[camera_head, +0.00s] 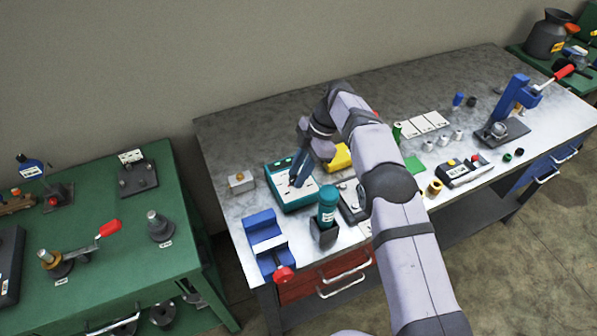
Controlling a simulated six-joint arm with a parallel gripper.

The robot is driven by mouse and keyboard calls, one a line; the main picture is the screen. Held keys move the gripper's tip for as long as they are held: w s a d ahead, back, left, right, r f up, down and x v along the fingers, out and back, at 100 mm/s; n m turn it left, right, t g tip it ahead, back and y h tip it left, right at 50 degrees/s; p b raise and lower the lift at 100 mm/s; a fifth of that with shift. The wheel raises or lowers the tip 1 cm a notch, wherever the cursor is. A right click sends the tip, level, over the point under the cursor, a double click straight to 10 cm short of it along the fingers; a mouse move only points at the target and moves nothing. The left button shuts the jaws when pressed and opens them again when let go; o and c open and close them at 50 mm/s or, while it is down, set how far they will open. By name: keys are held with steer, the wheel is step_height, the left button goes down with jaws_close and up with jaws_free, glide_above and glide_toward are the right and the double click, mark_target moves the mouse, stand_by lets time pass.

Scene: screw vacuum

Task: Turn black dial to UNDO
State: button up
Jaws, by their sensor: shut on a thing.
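The teal box with a white face (289,201) stands near the back left of the grey workbench. My gripper (297,183) reaches down onto that white face and is shut on the black dial there. The dial itself is hidden by the fingers, and its pointing direction cannot be made out. The marks on the face, UNDO included, are too small to read.
A small metal block (241,182) sits left of the box. A blue vise (266,240) and a teal bottle in a dark holder (325,233) stand in front. A yellow object (340,157) is close on the right. A green bench (120,262) stands at left.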

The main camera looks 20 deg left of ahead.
steer(key=o, duration=1)
steer(key=shift+o, duration=0.2)
steer(key=shift+r, duration=0.1)
steer(key=p+v, duration=0.1)
steer(key=v, duration=0.5)
steer(key=shift+d, duration=0.1)
steer(key=shift+w+d+r+p, duration=0.2)
steer(key=shift+r+p, duration=0.3)
steer(key=shift+p, duration=0.2)
